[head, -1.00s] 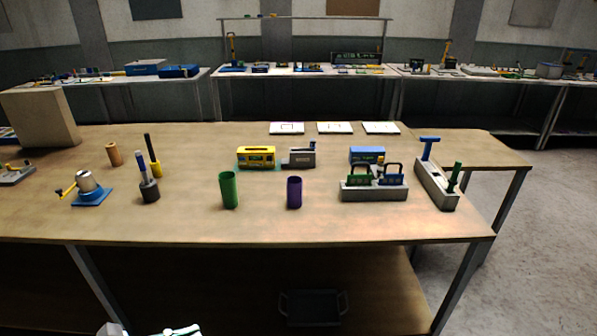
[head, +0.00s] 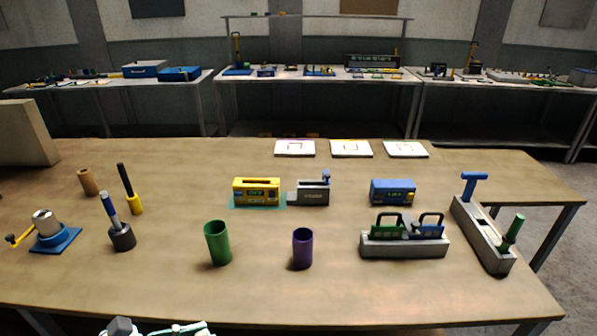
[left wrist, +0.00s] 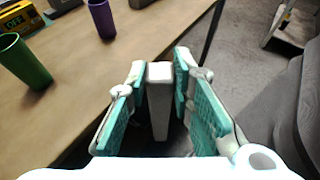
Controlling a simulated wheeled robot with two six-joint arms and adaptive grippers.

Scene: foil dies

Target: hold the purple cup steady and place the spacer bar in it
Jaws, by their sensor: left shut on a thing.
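The purple cup (head: 302,249) stands upright and open-topped near the front of the table in the head view. It also shows at the top of the left wrist view (left wrist: 102,19). My left gripper (left wrist: 161,78) is shut on a pale grey bar, the spacer bar (left wrist: 159,105), which sits between its teal pads. The gripper and bar are off the table's front edge, apart from the cup. In the head view only a white and green bit of my left gripper (head: 180,328) shows at the bottom. My right gripper is not in view.
A green cup (head: 218,244) stands left of the purple cup. A grey block with green and blue handles (head: 404,245) stands to the right. A yellow box (head: 256,192) and a grey device (head: 313,193) are behind. The table front (head: 270,295) is clear.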

